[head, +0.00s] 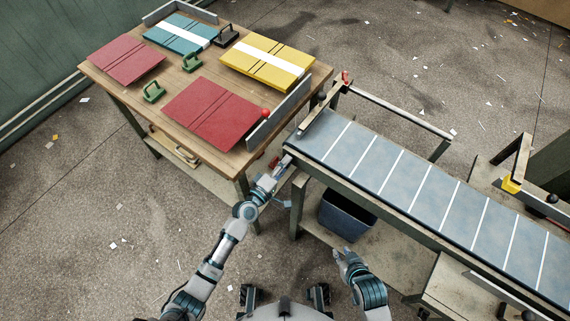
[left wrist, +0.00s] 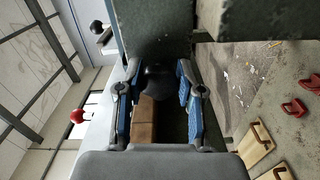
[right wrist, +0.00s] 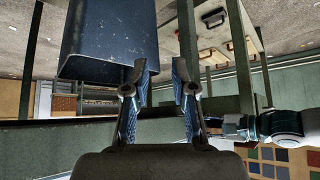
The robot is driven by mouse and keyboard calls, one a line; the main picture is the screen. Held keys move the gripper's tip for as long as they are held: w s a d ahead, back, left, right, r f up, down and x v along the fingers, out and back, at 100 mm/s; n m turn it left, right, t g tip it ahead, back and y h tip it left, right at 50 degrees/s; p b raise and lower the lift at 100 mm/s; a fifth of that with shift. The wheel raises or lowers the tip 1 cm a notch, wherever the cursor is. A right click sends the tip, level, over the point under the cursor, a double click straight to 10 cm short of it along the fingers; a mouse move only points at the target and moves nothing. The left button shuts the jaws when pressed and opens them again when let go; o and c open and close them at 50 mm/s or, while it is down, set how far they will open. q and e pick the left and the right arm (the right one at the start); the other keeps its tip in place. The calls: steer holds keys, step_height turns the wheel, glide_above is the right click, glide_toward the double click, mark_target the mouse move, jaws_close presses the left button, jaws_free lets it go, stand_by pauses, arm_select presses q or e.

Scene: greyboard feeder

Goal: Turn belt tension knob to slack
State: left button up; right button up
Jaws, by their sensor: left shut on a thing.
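A dark rounded knob (left wrist: 158,82) shows between the blue-padded fingers of my left gripper (left wrist: 160,92) in the left wrist view. My left gripper is shut on it. In the head view my left gripper (head: 280,170) is at the near left end of the conveyor belt (head: 400,185), and the knob is hidden there. The knob's turn position cannot be read. My right gripper (head: 345,258) is in front of the belt's near side, low and away from the knob. In the right wrist view my right gripper (right wrist: 158,75) has its fingers apart with nothing between them.
A wooden table (head: 195,82) at the left carries red, blue and yellow boards and green-handled tools. A red ball-topped lever (head: 265,113) stands by its right edge. A dark blue bin (head: 346,215) sits under the belt. The belt's metal frame is close around my left gripper.

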arm_select(q)
steer(key=n, duration=0.3)
steer(key=shift+w+a+f, duration=0.1)
steer(key=shift+a, duration=0.1)
steer(key=shift+n, duration=0.7)
arm_select(e)
steer(key=shift+s+d+f+g, duration=0.15)
steer(key=shift+s+f+g, duration=0.05)
steer(key=shift+s, duration=0.25)
steer(key=shift+s+d+f+g, duration=0.1)
steer(key=shift+s+f+g, duration=0.1)
steer(key=shift+s, duration=0.2)
steer(key=shift+r, duration=0.1)
arm_select(q)
steer(key=shift+f, duration=0.1)
arm_select(e)
steer(key=shift+w, duration=0.1)
arm_select(q)
steer(key=o, duration=1.2)
steer(key=shift+c, duration=0.2)
arm_select(e)
steer(key=shift+w+a+r, duration=0.1)
steer(key=shift+w, duration=0.15)
arm_select(q)
steer(key=v, duration=1.2)
arm_select(e)
steer(key=shift+s, duration=0.15)
